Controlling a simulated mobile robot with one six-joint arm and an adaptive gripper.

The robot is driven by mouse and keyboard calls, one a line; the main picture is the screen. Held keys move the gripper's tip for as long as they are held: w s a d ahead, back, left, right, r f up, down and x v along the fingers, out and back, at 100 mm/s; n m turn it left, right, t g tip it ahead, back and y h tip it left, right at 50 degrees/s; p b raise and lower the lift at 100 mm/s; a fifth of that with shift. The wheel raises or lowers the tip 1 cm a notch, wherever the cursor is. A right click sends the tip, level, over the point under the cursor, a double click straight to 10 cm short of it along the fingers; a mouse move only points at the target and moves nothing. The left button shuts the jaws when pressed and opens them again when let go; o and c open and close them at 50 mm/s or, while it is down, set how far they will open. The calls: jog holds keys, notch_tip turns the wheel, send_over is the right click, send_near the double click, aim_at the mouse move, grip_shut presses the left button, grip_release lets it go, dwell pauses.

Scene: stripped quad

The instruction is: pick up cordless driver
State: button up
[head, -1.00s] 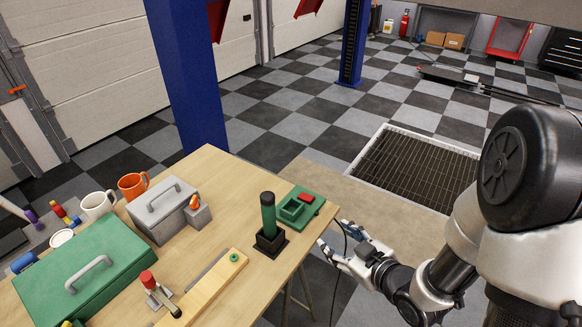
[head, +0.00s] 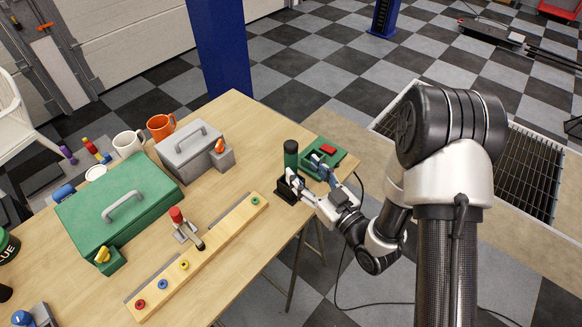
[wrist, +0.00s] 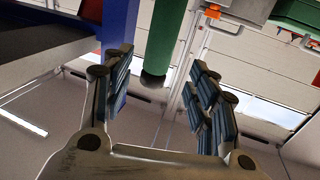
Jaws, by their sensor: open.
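The fingers partly cover the holder in the head view.
A green tray-like block with a red part (head: 328,150) sits close behind my gripper. A wooden rail (head: 208,238) lies to the left. A grey toolbox (head: 190,152), a green case (head: 121,205) and two mugs stand farther left. The table (head: 250,165) has bare room left of the holder.

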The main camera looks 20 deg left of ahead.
aim_at(295, 161)
jog(key=shift+b+x, duration=0.3)
jog(key=shift+x, duration=3.3)
jog(key=shift+w+d+f, duration=0.15)
jog(key=shift+d+f, duration=0.05)
jog(key=shift+c, duration=0.3)
grip_shut()
